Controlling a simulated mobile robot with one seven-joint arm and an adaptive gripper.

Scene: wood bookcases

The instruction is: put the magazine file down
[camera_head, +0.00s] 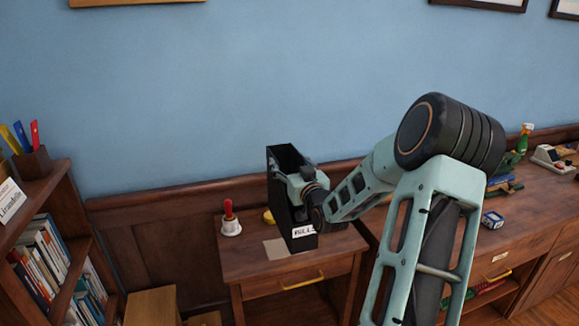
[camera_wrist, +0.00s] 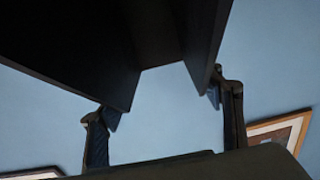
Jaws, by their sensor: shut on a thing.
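The black magazine file (camera_head: 281,203) stands upright over the small wooden desk (camera_head: 232,262), with a white label low on its narrow side. Its open top faces up. I cannot tell whether its bottom touches the desk or hangs just above it. My gripper (camera_head: 291,183) comes in from the right and is shut on the file near its upper part. In the wrist view the dark file (camera_wrist: 110,50) fills the top, with a finger of my gripper (camera_wrist: 163,108) at each side of it.
A red-handled bell (camera_head: 231,222) stands left of the file, a yellow item (camera_head: 268,216) behind it, and a flat tan sheet (camera_head: 275,249) beside it. A bookcase (camera_head: 62,185) is at left. A longer desk (camera_head: 530,215) with several items is at right. The desk's front left is clear.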

